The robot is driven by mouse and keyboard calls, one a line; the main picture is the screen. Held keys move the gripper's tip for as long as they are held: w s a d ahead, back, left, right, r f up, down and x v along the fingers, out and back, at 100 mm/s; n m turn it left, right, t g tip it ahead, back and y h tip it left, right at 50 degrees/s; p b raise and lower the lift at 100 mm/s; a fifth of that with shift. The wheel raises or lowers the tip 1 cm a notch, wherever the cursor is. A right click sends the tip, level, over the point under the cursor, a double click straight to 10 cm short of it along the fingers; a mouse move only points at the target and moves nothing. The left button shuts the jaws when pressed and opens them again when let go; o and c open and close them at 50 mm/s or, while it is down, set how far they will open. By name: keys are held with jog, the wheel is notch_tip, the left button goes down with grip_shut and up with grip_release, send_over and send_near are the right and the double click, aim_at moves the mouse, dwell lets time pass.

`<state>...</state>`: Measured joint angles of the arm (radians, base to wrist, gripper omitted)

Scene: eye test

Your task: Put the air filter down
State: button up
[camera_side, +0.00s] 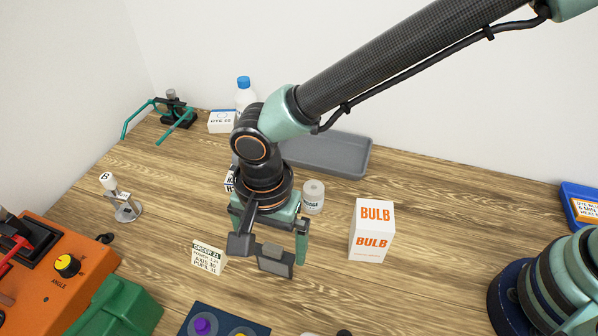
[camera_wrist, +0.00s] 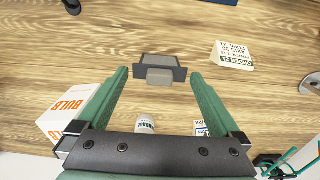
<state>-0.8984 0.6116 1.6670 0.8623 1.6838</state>
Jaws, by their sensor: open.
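A small dark grey part with a lighter grey block on it (camera_side: 276,260), which I take for the air filter, is at the middle of the wooden table. It also shows in the wrist view (camera_wrist: 160,72). My gripper (camera_side: 271,253) points down over it with its jaws open. In the wrist view my two green fingers (camera_wrist: 160,74) stand on either side of the part, with a gap on each side. The part seems to rest on the wood, though its underside is hidden.
A BULB box (camera_side: 372,230) and a small jar (camera_side: 313,197) stand close by on the right. An order card (camera_side: 208,258) is to the left. A grey tray (camera_side: 335,155) lies behind. A blue mat (camera_side: 205,320) with round items is in front. Bare wood lies right of the box.

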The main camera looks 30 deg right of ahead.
notch_tip(320, 180, up, 8)
jog(key=shift+f, duration=0.1)
jog(key=w+d+r+n+t+y, duration=0.1)
jog(key=w+d+r+n, duration=0.2)
jog(key=d, duration=0.6)
jog(key=w+d+r+n+t, duration=0.1)
jog(key=w+d+r, duration=0.1)
jog(key=d+r, duration=0.55)
jog(key=s+d+n+t, duration=0.1)
jog(key=s+d+n, duration=0.1)
jog(key=d, duration=0.7)
jog(key=s+d+n+t+h, duration=0.1)
jog(key=s+d+n+t, duration=0.1)
jog(key=d, duration=0.8)
jog(key=shift+s+f+n+t, duration=0.15)
jog(key=shift+s+n+t, duration=0.2)
jog(key=shift+n, duration=0.15)
